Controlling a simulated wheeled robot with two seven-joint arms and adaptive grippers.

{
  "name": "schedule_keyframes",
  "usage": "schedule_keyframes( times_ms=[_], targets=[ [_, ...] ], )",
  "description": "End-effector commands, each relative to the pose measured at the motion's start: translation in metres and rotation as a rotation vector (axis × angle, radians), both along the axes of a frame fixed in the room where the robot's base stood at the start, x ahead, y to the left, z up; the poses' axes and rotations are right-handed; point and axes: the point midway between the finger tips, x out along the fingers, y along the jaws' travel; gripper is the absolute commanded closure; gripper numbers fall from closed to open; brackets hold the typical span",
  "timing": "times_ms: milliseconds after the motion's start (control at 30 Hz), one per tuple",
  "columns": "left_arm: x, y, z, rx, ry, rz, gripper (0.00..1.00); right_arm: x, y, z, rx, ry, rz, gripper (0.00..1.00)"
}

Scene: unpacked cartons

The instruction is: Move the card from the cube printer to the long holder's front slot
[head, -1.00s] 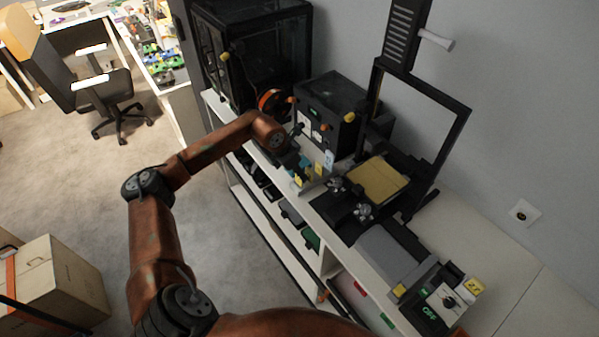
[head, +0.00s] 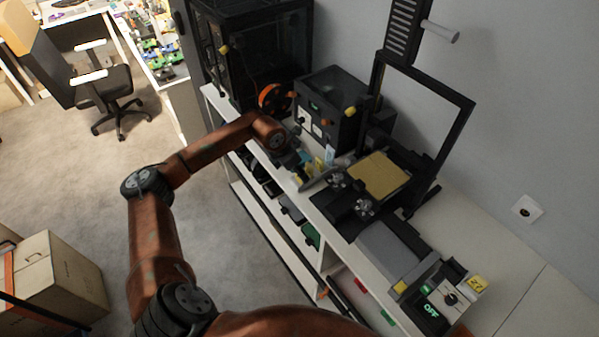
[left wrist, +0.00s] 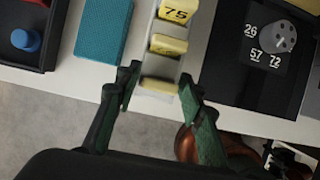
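In the left wrist view a pale long holder (left wrist: 160,66) carries yellow cards in a row. The one marked 75 (left wrist: 175,13) is farther back, another card (left wrist: 168,44) is in the middle, and the front card (left wrist: 159,85) is nearest me. My left gripper (left wrist: 160,76) is open, its dark green fingers on either side of the holder's front end and front card, with small gaps showing. In the head view the gripper is partly hidden by its arm, near the yellow cards (head: 319,166). A boxy black machine (head: 333,108), perhaps the cube printer, stands behind. My right gripper is out of view.
A teal block (left wrist: 103,33) lies left of the holder, and a black panel with a dial (left wrist: 268,50) lies right. An open-frame printer with a tan bed (head: 379,175) stands on the white shelf's right part. The shelf's front edge runs under the gripper.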

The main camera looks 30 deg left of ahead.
Motion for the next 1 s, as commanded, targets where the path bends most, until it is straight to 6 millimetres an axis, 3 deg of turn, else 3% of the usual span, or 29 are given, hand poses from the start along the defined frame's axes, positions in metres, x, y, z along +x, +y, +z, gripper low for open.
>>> schedule_keyframes(
  times_ms=[133, 533, 1000],
  targets=[
    [0.000, 0.000, 0.001, 0.000, 0.000, 0.000, 0.52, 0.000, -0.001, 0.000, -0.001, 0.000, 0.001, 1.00],
    [-0.003, 0.002, 0.009, 0.001, -0.001, -0.001, 0.52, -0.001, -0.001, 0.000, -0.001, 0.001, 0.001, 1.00],
    [-0.035, 0.016, 0.090, 0.003, -0.002, 0.000, 0.52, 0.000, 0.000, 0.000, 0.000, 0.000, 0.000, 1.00]
  ],
)
